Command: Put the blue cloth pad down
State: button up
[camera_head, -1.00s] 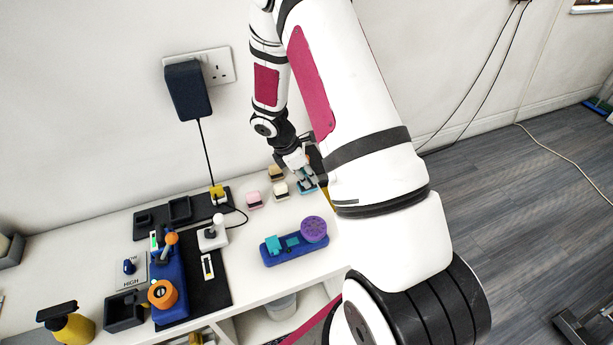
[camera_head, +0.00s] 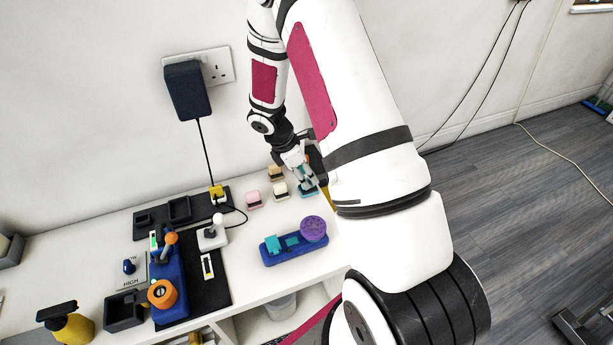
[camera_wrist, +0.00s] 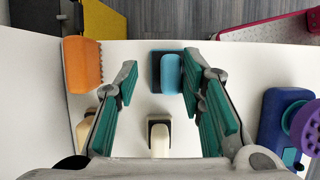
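The blue cloth pad (camera_wrist: 172,73), with a dark backing, sits on the white table between the fingertips of my gripper (camera_wrist: 159,78) in the wrist view. My gripper is open. Clear white table shows between the pad and the left finger; the right finger is close beside the pad, and I cannot tell whether it touches. In the head view the blue pad (camera_head: 308,193) shows only partly below my gripper (camera_head: 304,182), at the far right of the table beside my arm.
A cream pad (camera_wrist: 159,137) and an orange ridged pad (camera_wrist: 82,64) stand near the gripper. A pink pad (camera_head: 254,200) is to the left. A blue holder (camera_head: 294,250) with a purple disc is nearer. The table edge lies just beyond the blue pad in the wrist view.

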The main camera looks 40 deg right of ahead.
jog(key=s+a+r+m+t, duration=0.1)
jog(key=a+r+m, duration=0.15)
jog(key=r, duration=0.75)
jog(key=s+a+r+m, duration=0.1)
jog(key=a+r, duration=0.3)
jog(key=r, duration=0.6)
jog(key=s+a+r+m+t+y, duration=0.2)
jog(key=s+a+r+m, duration=0.3)
jog(key=s, duration=0.5)
jog(key=s+a+r+m+t+y, duration=0.2)
jog(key=s+a+r+m, duration=0.4)
jog(key=s, duration=0.4)
notch_tip(320, 180, up, 3)
jog(key=shift+s+a+f+t, duration=0.2)
jog(key=shift+s+a+t, duration=0.2)
jog(key=shift+a, duration=0.45)
jog(key=shift+o, duration=0.5)
jog(key=shift+w, duration=0.1)
